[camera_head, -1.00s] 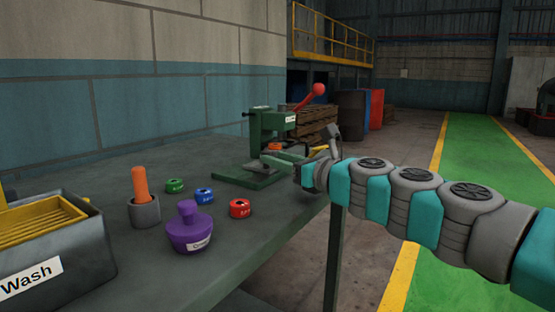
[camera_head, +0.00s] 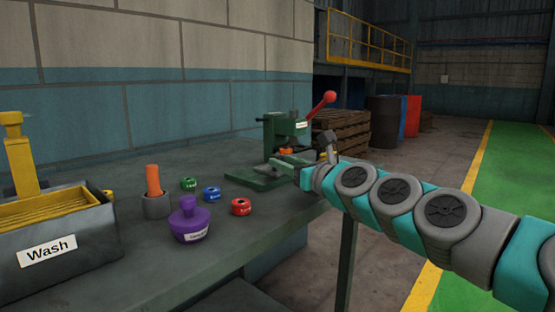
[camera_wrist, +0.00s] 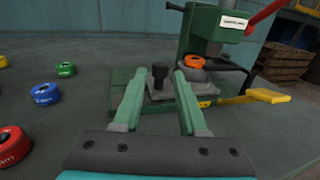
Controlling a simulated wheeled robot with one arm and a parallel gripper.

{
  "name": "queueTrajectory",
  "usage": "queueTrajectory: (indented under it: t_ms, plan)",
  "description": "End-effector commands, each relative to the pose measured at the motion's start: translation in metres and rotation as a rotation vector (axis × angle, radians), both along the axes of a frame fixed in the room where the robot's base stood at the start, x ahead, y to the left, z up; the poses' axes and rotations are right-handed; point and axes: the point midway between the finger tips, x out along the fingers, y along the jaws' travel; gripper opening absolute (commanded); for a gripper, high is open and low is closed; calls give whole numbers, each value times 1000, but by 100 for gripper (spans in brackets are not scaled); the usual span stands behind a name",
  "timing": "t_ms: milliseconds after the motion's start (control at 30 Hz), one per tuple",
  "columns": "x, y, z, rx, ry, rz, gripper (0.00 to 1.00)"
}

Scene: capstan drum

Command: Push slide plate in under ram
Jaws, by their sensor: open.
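The green press (camera_head: 284,136) stands on the bench, with its red-knobbed lever raised. In the wrist view, the grey slide plate (camera_wrist: 180,93) lies at the press base with a black knob (camera_wrist: 160,74) standing up on its near part. An orange ring (camera_wrist: 194,62) sits on the plate's far part, close to the grey ram (camera_wrist: 212,48). Whether it is directly beneath the ram I cannot tell. My gripper (camera_wrist: 159,83) is open, with its green fingers on either side of the knob; contact is not clear. In the head view my gripper (camera_head: 290,163) is in front of the press.
A yellow handle (camera_wrist: 266,96) juts out right of the press. Red (camera_wrist: 12,146), blue (camera_wrist: 45,93) and green (camera_wrist: 66,69) rings lie left of my fingers. A purple stamp-like piece (camera_head: 189,222), an orange peg in a grey cup (camera_head: 156,207) and the Wash tub (camera_head: 60,247) stand farther left.

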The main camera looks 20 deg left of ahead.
Motion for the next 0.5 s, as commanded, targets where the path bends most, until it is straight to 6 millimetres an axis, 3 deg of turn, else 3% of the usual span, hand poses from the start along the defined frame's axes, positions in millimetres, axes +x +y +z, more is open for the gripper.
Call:
queueTrajectory:
  t_ms: [233,500]
  plan:
    - [18,25,-1,0,1,1,42]
    - [27,35,0,1,0,-2,42]
